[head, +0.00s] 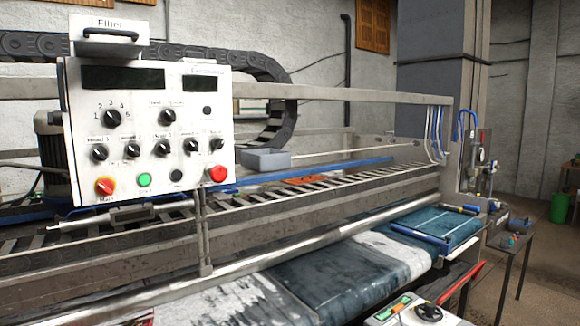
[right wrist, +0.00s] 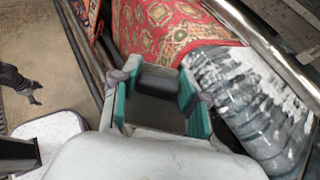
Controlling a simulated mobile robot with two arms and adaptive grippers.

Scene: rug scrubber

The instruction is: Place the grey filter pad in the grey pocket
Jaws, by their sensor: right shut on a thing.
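In the right wrist view my right gripper (right wrist: 158,103) is shut on a dark grey block, which looks like the grey filter pad (right wrist: 158,78). The pad sits between the teal-lined fingers, with a patterned red rug beyond it. In the head view a small holder labelled "Filter" (head: 113,24) stands on top of the white control panel. A grey open box (head: 266,159) sits on the machine behind the panel's right side. I cannot tell for certain which of these is the grey pocket. My left gripper is not in view.
The white control panel (head: 150,130) carries knobs and coloured buttons at the left of the head view. In the right wrist view the red rug (right wrist: 165,30) lies close to the gripper, and bare floor is at left.

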